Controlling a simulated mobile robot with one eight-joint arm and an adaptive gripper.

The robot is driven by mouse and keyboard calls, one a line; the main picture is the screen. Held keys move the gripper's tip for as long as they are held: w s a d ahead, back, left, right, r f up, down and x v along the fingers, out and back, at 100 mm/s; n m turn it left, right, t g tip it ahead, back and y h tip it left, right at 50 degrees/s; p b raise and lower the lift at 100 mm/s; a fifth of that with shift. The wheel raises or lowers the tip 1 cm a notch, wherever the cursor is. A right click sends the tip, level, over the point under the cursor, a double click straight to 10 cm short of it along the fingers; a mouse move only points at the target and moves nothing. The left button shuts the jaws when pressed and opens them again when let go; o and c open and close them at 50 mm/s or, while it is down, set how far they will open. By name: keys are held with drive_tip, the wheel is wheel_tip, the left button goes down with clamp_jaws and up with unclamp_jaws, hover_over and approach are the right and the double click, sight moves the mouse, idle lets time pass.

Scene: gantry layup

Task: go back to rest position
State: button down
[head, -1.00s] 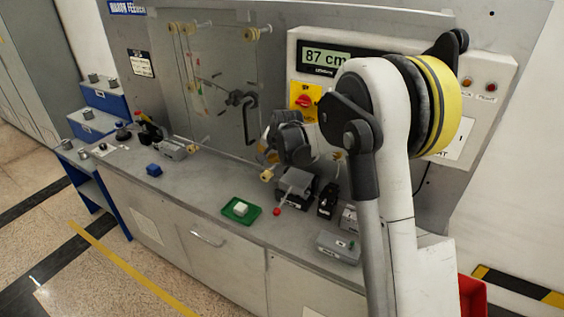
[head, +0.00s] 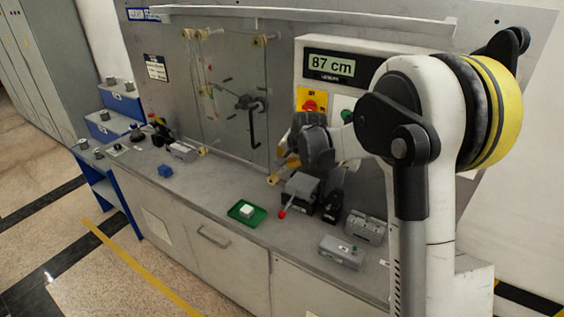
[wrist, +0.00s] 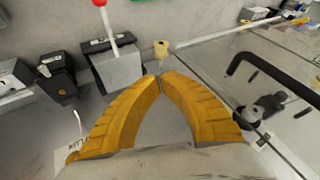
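My gripper (head: 284,167) is in front of the machine's upright panel, above the back of the bench, partly hidden by my own wrist in the head view. In the wrist view its two yellow fingers (wrist: 161,80) come together at the tips with nothing seen between them. My arm is bent, its large elbow at the right of the head view. Beyond the fingertips in the wrist view is a small cream roller (wrist: 161,48) on a rod. A grey lever box (wrist: 116,66) with a red-knobbed lever is left of the tips, apart from them.
The bench (head: 212,199) holds a green tray (head: 235,216) with a white block (head: 246,211), a blue block (head: 165,171) and grey boxes (head: 342,253). A black crank (head: 253,120) sticks out from the panel. The display (head: 330,66) reads 87 cm.

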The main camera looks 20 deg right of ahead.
drive_tip(key=p+v, duration=0.1)
drive_tip(key=v, duration=0.6)
drive_tip(key=s+a+r+n+b, duration=0.1)
drive_tip(key=s+a+n+b, duration=0.15)
drive_tip(key=s, duration=0.65)
drive_tip(key=s+a+n+b, duration=0.2)
drive_tip(key=s+a+b, duration=0.1)
drive_tip(key=s, duration=0.5)
drive_tip(key=s+f+n+b, duration=0.2)
drive_tip(key=s+f, duration=0.2)
drive_tip(key=s, duration=0.4)
drive_tip(key=s+a+f+n+b, duration=0.1)
drive_tip(key=s+f, duration=0.3)
drive_tip(key=s, duration=0.4)
drive_tip(key=shift+s+a+n+b, duration=0.25)
drive_tip(key=shift+s+n+b, duration=0.05)
drive_tip(key=shift+n+b, duration=0.25)
